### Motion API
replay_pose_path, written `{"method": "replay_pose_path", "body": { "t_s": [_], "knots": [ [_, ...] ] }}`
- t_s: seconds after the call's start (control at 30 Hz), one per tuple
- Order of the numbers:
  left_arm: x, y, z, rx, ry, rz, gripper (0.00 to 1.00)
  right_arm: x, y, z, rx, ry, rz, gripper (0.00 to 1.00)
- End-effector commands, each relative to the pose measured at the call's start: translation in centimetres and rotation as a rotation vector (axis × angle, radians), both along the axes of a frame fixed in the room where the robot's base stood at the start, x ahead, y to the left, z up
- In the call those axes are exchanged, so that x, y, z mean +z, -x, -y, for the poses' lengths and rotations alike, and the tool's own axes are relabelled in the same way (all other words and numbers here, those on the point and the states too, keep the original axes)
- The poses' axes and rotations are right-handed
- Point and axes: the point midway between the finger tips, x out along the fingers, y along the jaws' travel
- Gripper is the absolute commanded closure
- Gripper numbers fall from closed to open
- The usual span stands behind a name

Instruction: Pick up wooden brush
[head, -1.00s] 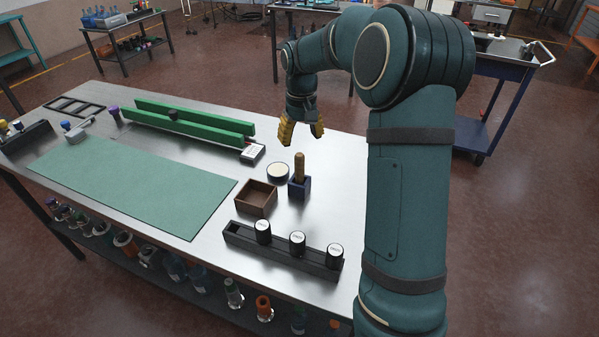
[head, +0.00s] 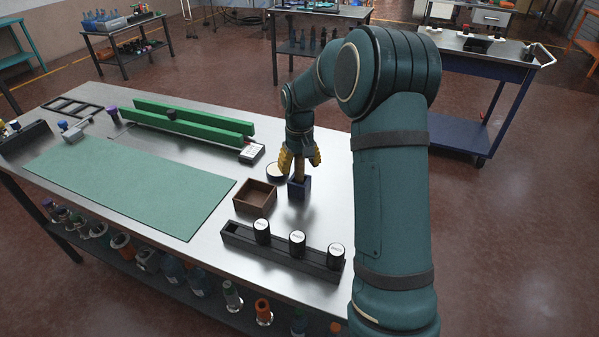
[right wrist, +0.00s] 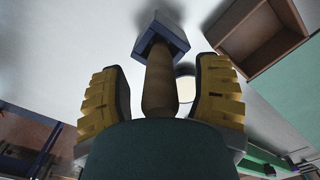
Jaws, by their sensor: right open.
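The wooden brush (head: 299,170) stands upright in a small dark blue square holder (head: 299,188) on the steel table; only its brown handle shows. In the right wrist view the handle (right wrist: 160,82) rises from the blue holder (right wrist: 161,41) between the fingers. My right gripper (head: 299,162) is open and points down, with one yellow finger on either side of the handle. In the right wrist view, gaps show between the handle and both fingers (right wrist: 160,95). The brush's lower end is hidden in the holder. My left gripper is not in view.
A brown wooden tray (head: 255,197) and a round white-topped dish (head: 276,171) stand close beside the holder. A black rack (head: 280,249) with three dark white-lidded jars lies nearer. Green rails (head: 190,122) and a green mat (head: 130,185) lie left.

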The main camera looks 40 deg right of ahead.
Motion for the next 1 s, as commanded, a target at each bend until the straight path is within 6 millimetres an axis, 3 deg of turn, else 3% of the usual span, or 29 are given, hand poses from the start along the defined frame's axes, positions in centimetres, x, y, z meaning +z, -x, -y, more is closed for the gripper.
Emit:
{"method": "replay_pose_path", "body": {
  "t_s": [0.07,0.1,0.27,0.7,0.87,1.0],
  "knots": [
    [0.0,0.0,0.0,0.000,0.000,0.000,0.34,0.1,0.0,0.0,0.000,0.000,0.000,0.37],
    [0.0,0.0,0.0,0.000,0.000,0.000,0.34,0.1,0.0,0.0,0.000,0.000,0.000,0.42],
    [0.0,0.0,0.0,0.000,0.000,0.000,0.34,0.1,0.0,0.0,0.000,0.000,0.000,0.98],
    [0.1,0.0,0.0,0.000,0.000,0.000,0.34,0.5,0.0,0.0,0.000,0.000,0.001,1.00],
    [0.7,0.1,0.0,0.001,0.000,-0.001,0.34,2.6,-0.1,0.0,0.000,0.000,0.003,1.00],
    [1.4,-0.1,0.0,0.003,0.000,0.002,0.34,5.5,-0.1,0.0,0.001,0.001,0.005,1.00]
  ]
}}
